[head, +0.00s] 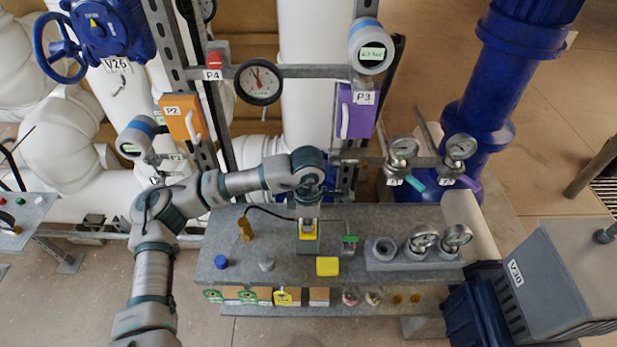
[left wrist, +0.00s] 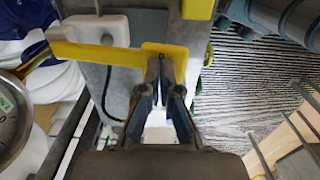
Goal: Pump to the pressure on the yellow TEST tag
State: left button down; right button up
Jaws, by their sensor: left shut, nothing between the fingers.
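My left gripper (head: 306,212) reaches in from the left and points down over a grey block with a yellow part (head: 308,231) on the bench. In the left wrist view its fingers (left wrist: 160,72) are shut with nothing between them. Their tips are at the end of a yellow bar (left wrist: 95,54); I cannot tell whether they touch it. A yellow tag with a dark mark (head: 287,297) hangs on the bench front; its writing is too small to read. A round dial gauge (head: 258,82) with a red needle is on the rail behind. My right gripper is out of view.
The grey bench (head: 225,250) also holds a blue cap (head: 221,262), a yellow block (head: 327,266), a green-handled part (head: 349,240) and spare gauges (head: 422,240). Purple box P3 (head: 357,112) and orange box P2 (head: 182,117) stand behind. A grey V30 cabinet (head: 560,280) is at right.

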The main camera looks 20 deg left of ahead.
pick_arm(q)
jog(key=shift+f+b, duration=0.85)
jog(key=shift+f, duration=0.7)
notch_tip(320, 180, up, 5)
jog(key=p, duration=0.3)
jog(key=shift+r, duration=0.15)
jog(key=shift+r+p, duration=1.2)
jog(key=shift+r, duration=0.95)
jog(key=shift+f, duration=0.15)
